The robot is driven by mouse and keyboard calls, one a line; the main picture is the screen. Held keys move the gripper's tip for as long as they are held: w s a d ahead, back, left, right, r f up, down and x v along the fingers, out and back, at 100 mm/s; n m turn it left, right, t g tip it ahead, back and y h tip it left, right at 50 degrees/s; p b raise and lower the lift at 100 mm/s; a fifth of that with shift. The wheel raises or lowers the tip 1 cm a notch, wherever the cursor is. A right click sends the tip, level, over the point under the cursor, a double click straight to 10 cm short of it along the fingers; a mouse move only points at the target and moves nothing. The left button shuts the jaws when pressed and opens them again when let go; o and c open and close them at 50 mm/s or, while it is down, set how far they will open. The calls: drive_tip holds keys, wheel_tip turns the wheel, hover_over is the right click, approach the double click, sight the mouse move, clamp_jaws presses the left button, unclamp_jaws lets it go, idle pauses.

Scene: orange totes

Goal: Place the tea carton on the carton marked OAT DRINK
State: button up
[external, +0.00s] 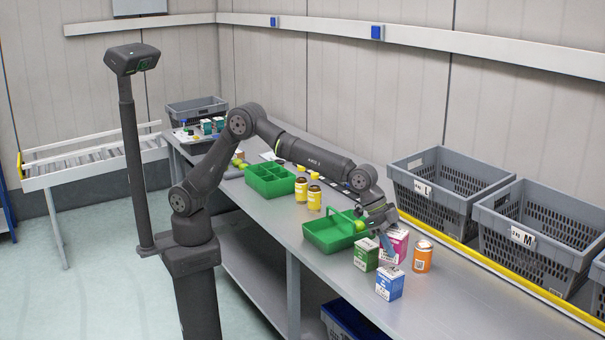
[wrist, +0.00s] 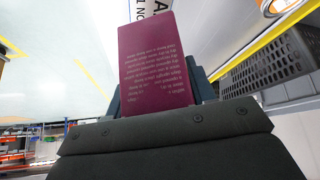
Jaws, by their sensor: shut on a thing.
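My gripper (external: 387,240) is shut on a magenta carton (external: 400,243), above the right part of the bench. In the wrist view this carton (wrist: 155,65) fills the middle, with small pale print on its face, and the grey fingers show at its sides. I cannot tell whether its base touches the bench. A green and white carton (external: 366,254) stands just left of it, and a blue and white carton (external: 389,283) stands nearer the front edge. The lettering on the cartons is too small to read in the external view, so I cannot tell which is marked OAT DRINK.
An orange jar (external: 422,257) stands right of the magenta carton. A green tray (external: 322,243) lies to the left, with a divided green tray (external: 268,190) and yellow jars (external: 314,198) beyond. Grey crates (external: 540,262) line the back. The bench is clear at front right.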

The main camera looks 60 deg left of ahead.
drive_tip(key=shift+w+f, duration=0.1)
drive_tip(key=shift+f, duration=1.95)
drive_tip(key=shift+f, duration=0.15)
drive_tip(key=o, duration=1.1)
drive_tip(key=shift+r, duration=0.25)
drive_tip(key=v, duration=1.1)
drive_tip(key=shift+a+r, duration=0.2)
drive_tip(key=shift+r, duration=0.15)
